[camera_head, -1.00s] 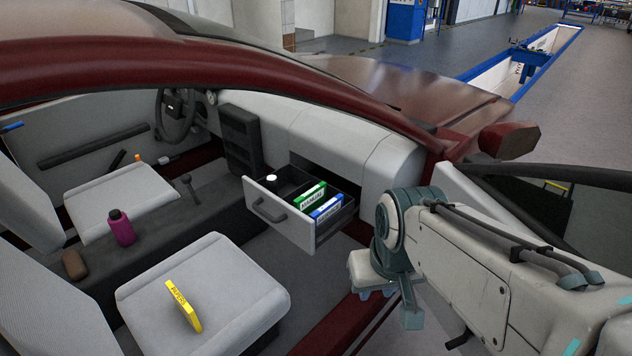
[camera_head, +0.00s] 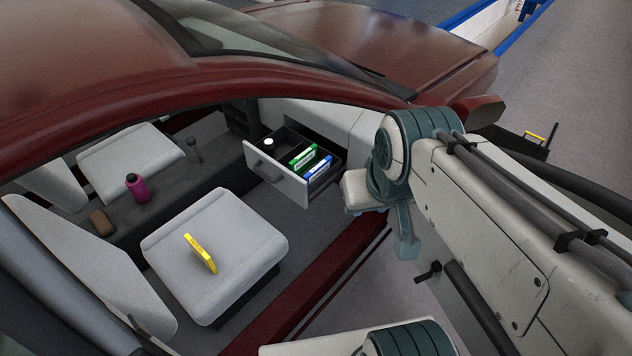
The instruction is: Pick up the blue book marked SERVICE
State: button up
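A blue book (camera_head: 319,168) stands in the open glovebox drawer (camera_head: 275,178), at its right end; its label is too small to read. A green book (camera_head: 303,157) stands just left of it. My arm is at the right, and its wrist end (camera_head: 367,190) hangs beside the drawer, outside the car's door opening. I cannot make out the fingertips or whether they hold anything.
A white-topped item (camera_head: 268,141) is in the drawer's left part. A magenta bottle (camera_head: 138,188) and brown item (camera_head: 103,222) are on the console. The red door sill (camera_head: 330,262) and roof frame bound the opening.

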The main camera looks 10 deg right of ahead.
aim_at(324, 165)
jog(key=z, duration=0.05)
jog(key=k, duration=1.5)
jog(key=z, duration=0.65)
jog(key=i, duration=2.3)
jog(key=u, duration=1.4)
